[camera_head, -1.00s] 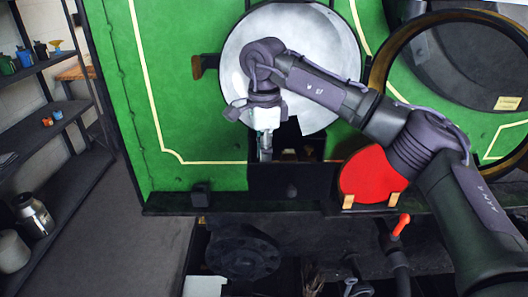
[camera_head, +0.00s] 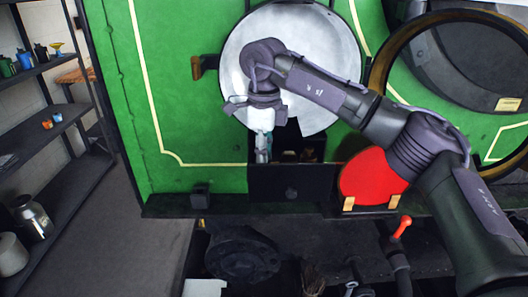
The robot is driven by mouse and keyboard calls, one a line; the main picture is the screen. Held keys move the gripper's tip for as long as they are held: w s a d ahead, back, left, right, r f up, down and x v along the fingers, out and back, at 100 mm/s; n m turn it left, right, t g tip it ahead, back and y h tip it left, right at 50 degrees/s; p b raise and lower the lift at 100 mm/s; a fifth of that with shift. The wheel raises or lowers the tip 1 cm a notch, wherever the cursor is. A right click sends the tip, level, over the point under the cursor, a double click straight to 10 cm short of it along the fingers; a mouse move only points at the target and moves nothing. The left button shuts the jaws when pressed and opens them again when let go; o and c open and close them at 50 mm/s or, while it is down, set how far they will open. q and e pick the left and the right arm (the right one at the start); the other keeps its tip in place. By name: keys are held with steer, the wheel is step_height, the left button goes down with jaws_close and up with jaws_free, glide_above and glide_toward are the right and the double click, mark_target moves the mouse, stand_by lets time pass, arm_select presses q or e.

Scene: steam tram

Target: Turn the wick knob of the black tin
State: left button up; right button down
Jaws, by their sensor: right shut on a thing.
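The black tin (camera_head: 315,188) appears as a dark open-topped box at the foot of the green panel, below the round white plate. A small dark round knob (camera_head: 292,193) shows on its front face. My right gripper (camera_head: 263,156) points down at the tin's upper left edge, with its fingers together on something small. The fingers hide what they hold, and I cannot tell whether it is the wick knob. My left gripper is not in view.
A red disc (camera_head: 368,178) stands right of the tin on the black ledge (camera_head: 165,209). A red-tipped lever (camera_head: 402,226) rises below it. The open round door ring (camera_head: 377,75) is at right.

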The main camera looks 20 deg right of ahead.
steer(key=c, duration=1.2)
jaws_free()
steer(key=shift+r, duration=0.2)
step_height(320, 180, up, 12)
steer(key=shift+f, duration=0.1)
